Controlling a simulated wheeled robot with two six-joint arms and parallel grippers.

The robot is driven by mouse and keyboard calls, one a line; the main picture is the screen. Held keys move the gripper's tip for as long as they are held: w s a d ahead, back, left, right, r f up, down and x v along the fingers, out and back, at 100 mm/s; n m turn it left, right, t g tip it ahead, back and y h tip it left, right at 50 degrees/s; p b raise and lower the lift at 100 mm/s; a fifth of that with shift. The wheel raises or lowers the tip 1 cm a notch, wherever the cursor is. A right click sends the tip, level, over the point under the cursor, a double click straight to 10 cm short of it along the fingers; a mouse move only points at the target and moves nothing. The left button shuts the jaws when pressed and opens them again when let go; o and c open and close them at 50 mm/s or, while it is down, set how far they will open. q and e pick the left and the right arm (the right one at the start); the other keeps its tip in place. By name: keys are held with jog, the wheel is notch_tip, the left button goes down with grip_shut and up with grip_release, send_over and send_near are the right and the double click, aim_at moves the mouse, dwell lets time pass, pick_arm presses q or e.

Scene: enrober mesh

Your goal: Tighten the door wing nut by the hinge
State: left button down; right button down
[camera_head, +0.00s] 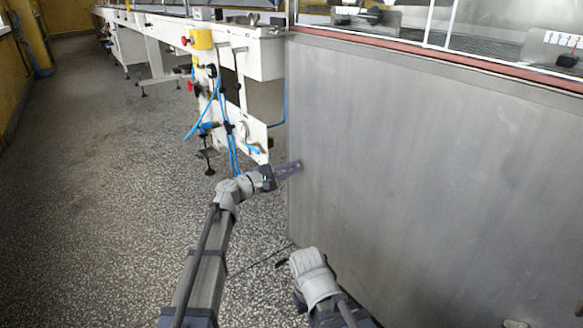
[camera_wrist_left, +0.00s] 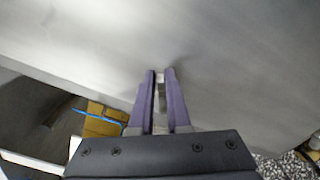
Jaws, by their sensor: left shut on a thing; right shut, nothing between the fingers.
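My left gripper (camera_head: 297,166) reaches the left edge of the large grey metal door panel (camera_head: 430,170). In the left wrist view, its purple fingers (camera_wrist_left: 160,74) are shut on a small pale piece (camera_wrist_left: 160,79), which looks like the wing nut. The fingers hide most of it, so its shape and angle are unclear. The hinge cannot be made out. My right gripper (camera_head: 300,298) is low in the head view, beside the panel's lower left corner. It is shut and empty, its fingers mostly hidden by the wrist.
A white machine frame (camera_head: 255,55) with blue hoses (camera_head: 222,100) and a yellow box (camera_head: 201,39) stands just behind the panel's left edge. Glazed windows (camera_head: 480,25) run above the panel. Speckled floor (camera_head: 100,180) is clear on the left.

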pick_arm(q)
jog(key=m, duration=0.2)
jog(key=f+m, duration=0.1)
jog(key=m, duration=0.1)
jog(key=m+b, duration=0.1)
jog(key=m, duration=0.1)
jog(key=shift+s+d+f, duration=0.15)
jog(key=shift+s+f, duration=0.15)
jog(key=shift+s, duration=0.05)
jog(key=shift+m, duration=0.3)
jog(key=c, duration=0.9)
grip_release()
jog(key=shift+w, duration=0.1)
jog(key=v, duration=0.8)
jog(key=shift+d, duration=0.1)
